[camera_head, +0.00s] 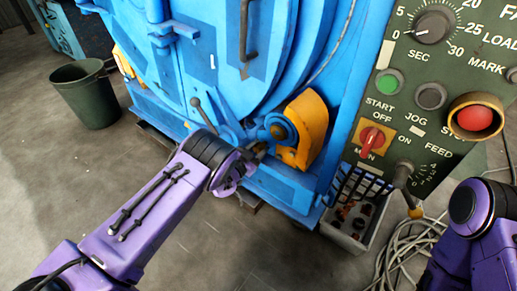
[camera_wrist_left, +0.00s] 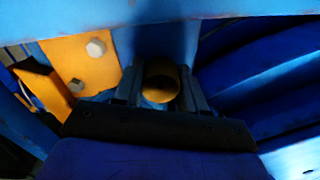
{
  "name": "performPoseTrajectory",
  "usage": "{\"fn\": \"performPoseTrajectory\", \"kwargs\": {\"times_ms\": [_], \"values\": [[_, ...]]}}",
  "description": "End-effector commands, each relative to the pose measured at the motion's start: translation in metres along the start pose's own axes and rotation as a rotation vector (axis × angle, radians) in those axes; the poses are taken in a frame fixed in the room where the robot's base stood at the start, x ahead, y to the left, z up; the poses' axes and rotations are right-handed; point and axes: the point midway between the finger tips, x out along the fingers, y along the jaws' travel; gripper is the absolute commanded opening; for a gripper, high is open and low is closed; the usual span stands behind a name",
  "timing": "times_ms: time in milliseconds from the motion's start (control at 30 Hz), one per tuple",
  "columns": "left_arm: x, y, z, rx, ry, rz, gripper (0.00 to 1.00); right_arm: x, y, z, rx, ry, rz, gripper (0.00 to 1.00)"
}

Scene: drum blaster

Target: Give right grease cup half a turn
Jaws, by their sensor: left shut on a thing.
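The right grease cup (camera_wrist_left: 160,80) is a dull brass, round cup in the middle of the left wrist view, dark and partly in shadow. My left gripper (camera_wrist_left: 160,90) has one finger on each side of it and is shut on it. In the head view my left gripper (camera_head: 258,150) reaches in at the front of the blue machine, just below and left of the orange bracket (camera_head: 308,125). The cup cannot be made out clearly there. My right arm shows at the lower right, but its gripper is out of view.
The blue machine (camera_head: 165,75) fills the back. A control panel (camera_head: 440,70) stands at the right, above a crate (camera_head: 345,238) of parts and loose cables (camera_head: 405,250). A green bin (camera_head: 88,95) stands at the left. Bare floor lies in front.

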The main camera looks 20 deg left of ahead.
Motion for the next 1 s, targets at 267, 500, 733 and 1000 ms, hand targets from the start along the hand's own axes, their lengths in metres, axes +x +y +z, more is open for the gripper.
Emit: {"fn": "performPoseTrajectory", "kwargs": {"times_ms": [267, 500, 733, 1000], "values": [[-0.0008, 0.0015, 0.0011, 0.054, -0.003, 0.002, 0.1, -0.0002, 0.0, -0.0001, 0.0, 0.0, 0.0, 0.43], [-0.0008, 0.0017, 0.0011, 0.059, -0.003, 0.003, 0.1, -0.0002, 0.0, -0.0001, 0.0, 0.0, 0.0, 0.43], [-0.0007, 0.0018, 0.001, 0.058, -0.002, 0.003, 0.57, -0.0002, 0.0, -0.0001, 0.0, 0.0, 0.0, 0.43], [-0.0003, 0.0009, 0.0004, 0.059, -0.001, 0.001, 0.65, -0.0002, 0.0, -0.0001, 0.0, 0.0, 0.0, 0.43]]}}
